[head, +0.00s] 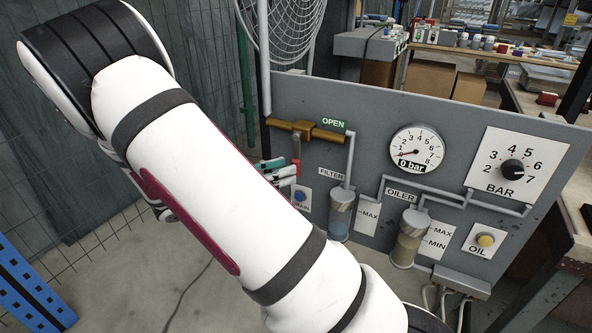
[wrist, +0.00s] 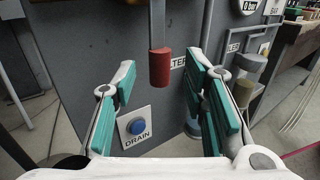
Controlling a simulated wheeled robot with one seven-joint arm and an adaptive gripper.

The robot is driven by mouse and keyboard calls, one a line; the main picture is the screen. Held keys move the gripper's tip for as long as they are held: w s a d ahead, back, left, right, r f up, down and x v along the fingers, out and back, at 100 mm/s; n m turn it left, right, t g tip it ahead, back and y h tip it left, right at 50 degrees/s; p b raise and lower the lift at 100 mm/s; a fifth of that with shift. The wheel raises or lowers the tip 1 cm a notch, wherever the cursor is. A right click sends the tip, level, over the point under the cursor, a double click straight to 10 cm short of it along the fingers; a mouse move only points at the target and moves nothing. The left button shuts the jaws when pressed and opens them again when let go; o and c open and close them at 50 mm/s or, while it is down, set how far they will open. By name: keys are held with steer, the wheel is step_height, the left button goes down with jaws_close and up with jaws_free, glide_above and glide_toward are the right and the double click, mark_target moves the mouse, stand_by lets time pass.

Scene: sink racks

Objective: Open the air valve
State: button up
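The air valve (head: 305,130) is a brass body on a horizontal pipe at the panel's upper left. Its lever hangs straight down, across the pipe, and ends in a red grip (wrist: 159,68). A green OPEN sign (head: 333,124) is right of the valve. My gripper (head: 284,170) is open just below and in front of the valve. In the wrist view its teal fingers stand on either side of the red grip, apparently without touching it. My arm hides part of the panel's left side in the head view.
The grey panel (head: 300,88) carries a gauge (head: 416,148) reading 0 bar, a pressure knob (head: 512,170), filter (head: 342,215), oiler (head: 410,238) and yellow oil button (head: 486,240). A blue drain button (wrist: 137,127) is below the lever. Wire mesh fencing is at left.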

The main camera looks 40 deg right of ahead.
mark_target(297, 165)
steer(key=shift+b+x, duration=0.55)
steer(key=shift+x, duration=1.75)
jaws_close()
